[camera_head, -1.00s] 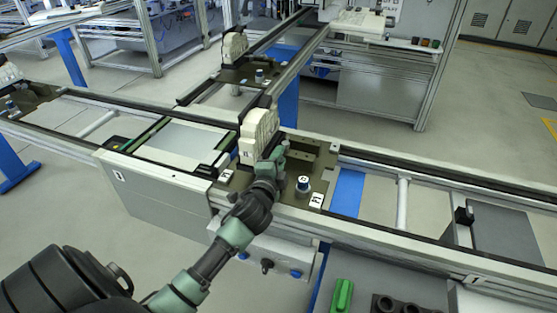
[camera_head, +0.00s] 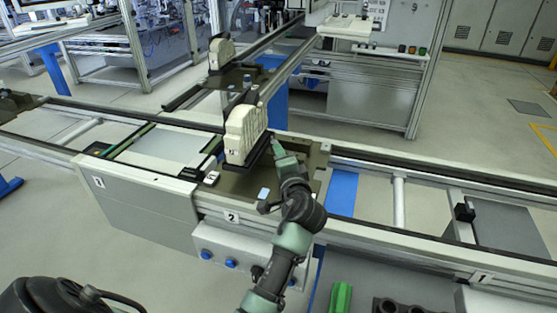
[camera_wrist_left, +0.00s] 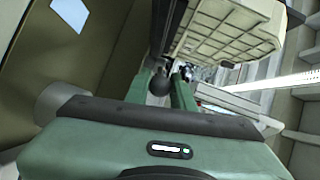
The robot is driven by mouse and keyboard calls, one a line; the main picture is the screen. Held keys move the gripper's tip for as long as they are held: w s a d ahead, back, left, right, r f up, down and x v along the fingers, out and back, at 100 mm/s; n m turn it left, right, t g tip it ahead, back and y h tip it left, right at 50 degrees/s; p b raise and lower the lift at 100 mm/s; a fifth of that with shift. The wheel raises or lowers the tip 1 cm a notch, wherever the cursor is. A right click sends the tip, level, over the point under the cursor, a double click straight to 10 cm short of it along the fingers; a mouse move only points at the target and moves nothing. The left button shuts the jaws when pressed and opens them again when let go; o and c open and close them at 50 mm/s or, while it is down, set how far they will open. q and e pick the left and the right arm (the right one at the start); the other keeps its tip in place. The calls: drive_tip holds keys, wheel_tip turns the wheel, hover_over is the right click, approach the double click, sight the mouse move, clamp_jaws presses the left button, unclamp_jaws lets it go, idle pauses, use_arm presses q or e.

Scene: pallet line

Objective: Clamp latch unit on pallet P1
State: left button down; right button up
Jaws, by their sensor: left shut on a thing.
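The cream latch unit (camera_head: 245,132) stands upright on an olive-brown pallet (camera_head: 236,185) on the conveyor, against a dark bar. It also shows at the top of the left wrist view (camera_wrist_left: 225,28). I cannot read a P1 mark on the pallet. My left gripper (camera_head: 277,148) is just right of the unit, low over the pallet. In the left wrist view, its green fingers (camera_wrist_left: 163,90) are shut on a dark round knob (camera_wrist_left: 158,85). What the knob joins onto is mostly hidden. My right gripper is not in view.
Another pallet (camera_head: 238,78) with a similar cream unit (camera_head: 221,55) stands on the rear conveyor branch. Conveyor rails (camera_head: 420,172) run left and right. A box with blue buttons (camera_head: 231,263) hangs below the front rail. A green object (camera_head: 340,298) lies at bottom right.

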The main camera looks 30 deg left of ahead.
use_arm(q)
drive_tip(key=c, duration=1.2)
unclamp_jaws()
